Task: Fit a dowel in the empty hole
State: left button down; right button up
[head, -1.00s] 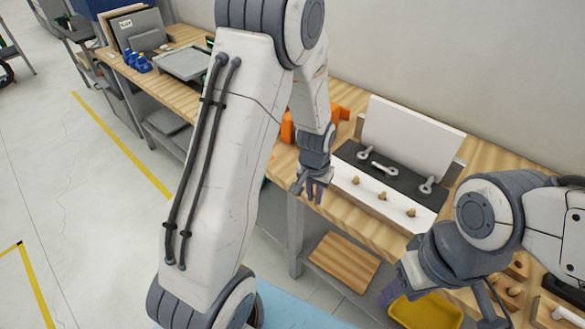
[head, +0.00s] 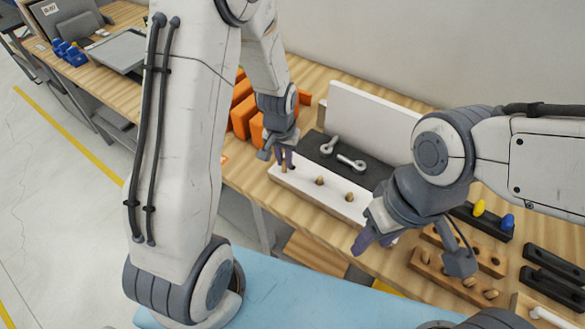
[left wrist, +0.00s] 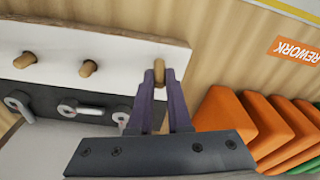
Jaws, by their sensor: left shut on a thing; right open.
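My left gripper (head: 281,157) is shut on a wooden dowel, at the left end of the white board (head: 303,184). In the left wrist view the dowel (left wrist: 159,70) stands between the purple fingertips (left wrist: 160,82), over the board's edge region. I cannot tell whether its lower end is in a hole. Two other dowels (head: 320,181) (head: 349,197) stand in the board; the left wrist view also shows two dowels (left wrist: 88,68) (left wrist: 25,60). My right gripper (head: 372,232) is open and empty in front of the board's right part, which it hides.
Wooden blocks with pegs (head: 455,275) and black holders (head: 480,219) lie to the right.

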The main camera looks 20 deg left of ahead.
pick_arm(q)
jog(key=shift+w, duration=0.1)
notch_tip(320, 180, up, 6)
jog(key=w+d+t+p, duration=0.1)
jog(key=d+t+p, duration=0.1)
jog(key=p, duration=0.9)
jog(key=shift+s+a+b+x, duration=0.1)
jog(key=shift+s+b+x, duration=0.1)
jog(key=shift+b+x, duration=0.7)
jog(key=shift+s+a+b+x, duration=0.1)
jog(key=shift+s+b+x, duration=0.1)
jog(key=shift+b+x, duration=0.65)
jog(key=shift+s+a+b+x, duration=0.1)
jog(key=shift+s+b+x, duration=0.1)
jog(key=shift+b+x, duration=0.65)
jog(key=shift+f+b, duration=1)
jog(key=shift+f, duration=0.5)
jog(key=c, duration=0.8)
grip_release()
